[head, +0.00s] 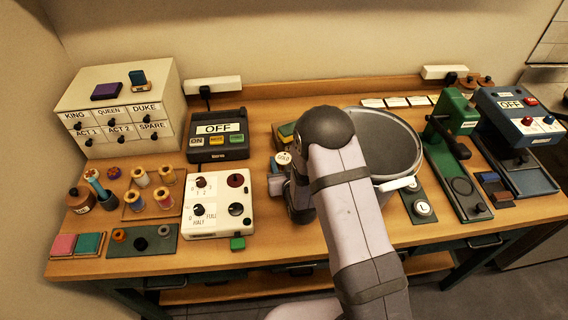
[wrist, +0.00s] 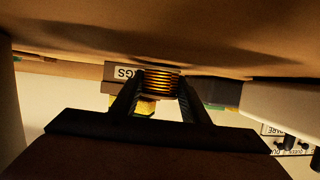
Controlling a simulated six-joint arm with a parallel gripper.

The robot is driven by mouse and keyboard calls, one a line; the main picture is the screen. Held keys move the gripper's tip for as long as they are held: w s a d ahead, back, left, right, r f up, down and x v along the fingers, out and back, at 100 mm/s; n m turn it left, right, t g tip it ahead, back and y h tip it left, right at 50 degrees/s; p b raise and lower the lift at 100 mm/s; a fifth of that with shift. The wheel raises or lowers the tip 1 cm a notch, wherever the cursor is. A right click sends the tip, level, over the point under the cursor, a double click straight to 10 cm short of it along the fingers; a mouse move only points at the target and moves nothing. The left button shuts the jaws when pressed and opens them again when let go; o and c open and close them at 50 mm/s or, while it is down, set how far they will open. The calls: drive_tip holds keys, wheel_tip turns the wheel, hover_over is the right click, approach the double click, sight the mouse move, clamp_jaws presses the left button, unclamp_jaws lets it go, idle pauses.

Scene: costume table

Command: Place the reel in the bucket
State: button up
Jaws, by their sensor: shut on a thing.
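The reel (wrist: 161,82), wound in copper-gold thread, sits between the two fingers of my gripper (wrist: 158,88) in the wrist view. My gripper is shut on it. In the head view my arm covers most of my gripper, and I cannot tell whether the round white disc marked GOLD (head: 283,159) beside it is the reel's top. The big grey bucket (head: 393,148) stands just right of my arm, open at the top, its near left part hidden by the arm. The reel does not show inside the visible part of the bucket.
A white knob box (head: 218,205) and an OFF console (head: 218,137) stand left of my arm. A wooden tray (head: 151,193) holds several thread spools. A green press (head: 452,145) stands right of the bucket. A drawer cabinet (head: 117,95) is at back left.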

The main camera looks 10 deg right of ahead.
drive_tip(key=o, duration=1.1)
drive_tip(key=shift+s+f, duration=0.25)
drive_tip(key=shift+f, duration=0.25)
drive_tip(key=shift+s+f, duration=0.2)
drive_tip(key=shift+f, duration=0.25)
drive_tip(key=shift+r, duration=0.1)
drive_tip(key=shift+w+r+p, duration=0.2)
drive_tip(key=shift+r+p, duration=0.2)
drive_tip(key=shift+p, duration=0.3)
drive_tip(key=shift+s+f+g, duration=0.1)
drive_tip(key=shift+s+g, duration=0.05)
drive_tip(key=shift+g, duration=0.15)
drive_tip(key=v, duration=0.5)
drive_tip(key=r+v, duration=0.1)
drive_tip(key=v, duration=0.3)
drive_tip(key=shift+s+r, duration=0.15)
drive_tip(key=shift+r, duration=0.05)
drive_tip(key=shift+p+v, duration=0.85)
drive_tip(key=shift+f, duration=0.15)
drive_tip(key=shift+o, duration=0.4)
